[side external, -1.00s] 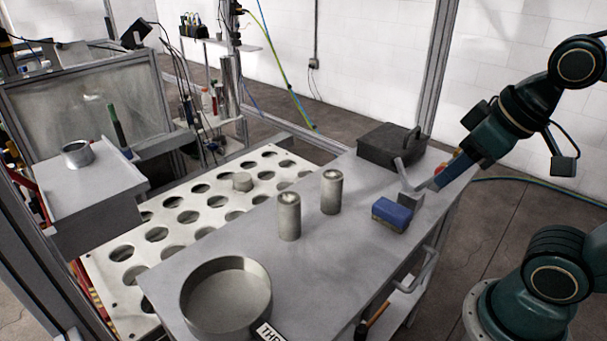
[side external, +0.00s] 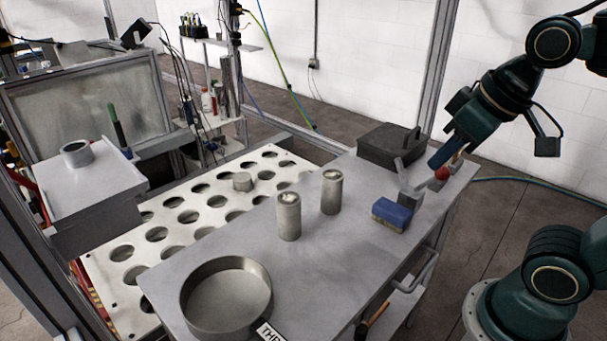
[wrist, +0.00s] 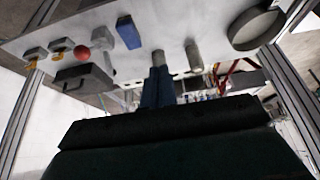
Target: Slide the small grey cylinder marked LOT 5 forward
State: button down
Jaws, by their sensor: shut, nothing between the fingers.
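Two upright grey cylinders stand on the grey table: a nearer one (side external: 289,218) and a farther one (side external: 331,193). Both also show in the wrist view, one (wrist: 194,57) to the right and one (wrist: 158,57) just beyond my fingertips in the picture. My gripper (side external: 435,164) is shut and empty, with blue fingers, above the table's far right end. Its fingers also show in the wrist view (wrist: 158,76), clear of the cylinders.
A blue block (side external: 391,213) and a grey bracket (side external: 408,190) lie right of the cylinders. A dark box with a handle (side external: 385,147) is behind, a red ball (side external: 442,173) near my fingers. A round pan (side external: 186,300) stands in front. The perforated plate (side external: 142,217) borders the table's left.

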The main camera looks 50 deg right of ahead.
jog(key=w+a+r+g, duration=0.1)
jog(key=w+r, duration=0.1)
jog(key=w, duration=0.6)
jog(key=g, duration=0.3)
send_over(289, 217)
jog(key=w+d, duration=0.3)
jog(key=d, duration=0.2)
notch_tip(289, 217, down, 5)
jog(key=w+a+f+g, duration=0.1)
jog(key=w+a+f, duration=0.2)
jog(key=w+f, duration=0.4)
jog(key=shift+s+f, duration=0.1)
jog(key=shift+f, duration=0.1)
notch_tip(289, 217, down, 9)
jog(key=shift+f, duration=0.15)
jog(key=shift+s+f, duration=0.2)
jog(key=shift+s, duration=1.8)
